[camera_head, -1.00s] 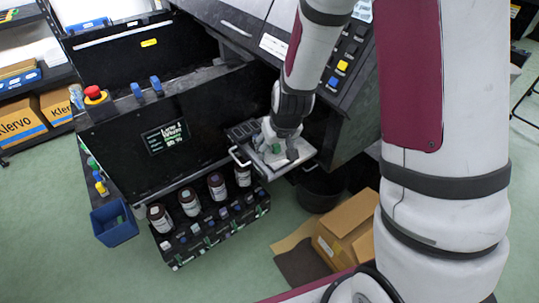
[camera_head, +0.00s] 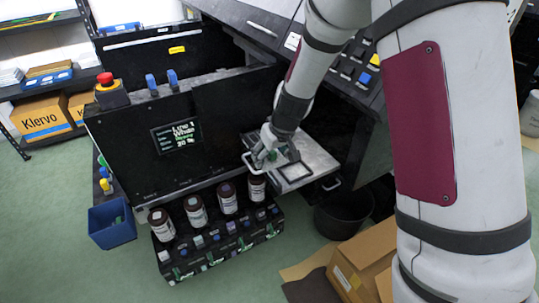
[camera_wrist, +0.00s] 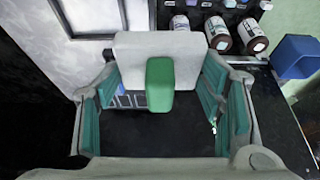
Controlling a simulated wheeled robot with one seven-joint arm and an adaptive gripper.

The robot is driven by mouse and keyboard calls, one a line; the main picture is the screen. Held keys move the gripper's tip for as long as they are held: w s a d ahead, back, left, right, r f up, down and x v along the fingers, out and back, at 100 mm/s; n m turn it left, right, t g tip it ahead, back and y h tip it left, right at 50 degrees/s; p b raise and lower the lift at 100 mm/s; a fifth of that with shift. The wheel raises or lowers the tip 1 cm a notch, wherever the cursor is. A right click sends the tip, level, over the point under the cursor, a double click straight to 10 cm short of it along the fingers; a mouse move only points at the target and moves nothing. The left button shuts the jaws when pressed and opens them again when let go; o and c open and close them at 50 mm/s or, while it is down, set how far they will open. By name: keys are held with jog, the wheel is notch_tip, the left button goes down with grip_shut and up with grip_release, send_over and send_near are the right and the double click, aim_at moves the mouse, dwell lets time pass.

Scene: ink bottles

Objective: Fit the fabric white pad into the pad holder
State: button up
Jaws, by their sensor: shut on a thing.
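The white pad (camera_wrist: 155,50) with a green grip (camera_wrist: 160,85) sits between my fingertips in the wrist view. My gripper (camera_wrist: 160,82) is shut on it, one teal-lined finger at each side. In the head view my gripper (camera_head: 268,157) is over the left part of the metal tray. A bit of green shows between its fingers, and the pad itself is mostly hidden there. The pad holder, a dark square frame (camera_head: 283,172), lies on the tray just right of my gripper. Part of the frame (camera_wrist: 88,37) shows at the wrist view's upper left, apart from the pad.
The metal tray (camera_head: 318,160) has handles at its sides. Several brown ink bottles (camera_head: 227,197) stand in a black rack (camera_head: 215,258) below left. A blue bin (camera_head: 112,225) is further left. The black machine panel (camera_head: 130,165) rises behind the rack.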

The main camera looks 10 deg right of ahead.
jog(key=f+b, duration=0.1)
jog(key=d+f+b, duration=0.1)
jog(key=f+b, duration=0.1)
jog(key=w+d+f+b, duration=0.1)
jog(key=f, duration=0.1)
jog(key=shift+d+f+b, duration=0.1)
jog(key=shift+d+b, duration=0.1)
jog(key=shift+b, duration=0.15)
jog(key=shift+w+d+f+b, duration=0.1)
jog(key=shift+w+d+b, duration=0.25)
jog(key=shift+d+b, duration=0.55)
jog(key=shift+w+d+f+b, duration=0.15)
jog(key=shift+w+d+b, duration=0.2)
jog(key=shift+d, duration=0.9)
jog(key=shift+w+d+f+b, duration=0.1)
jog(key=shift+w+d+b, duration=0.2)
jog(key=shift+d+b, duration=0.6)
jog(key=shift+d, duration=0.25)
jog(key=shift+s+f+b, duration=0.1)
jog(key=shift+f+b, duration=1.2)
jog(key=shift+b, duration=0.2)
jog(key=o, duration=1.1)
jog(key=shift+f, duration=0.1)
jog(key=shift+r, duration=0.25)
jog(key=shift+r+p, duration=2.85)
jog(key=shift+r, duration=1.1)
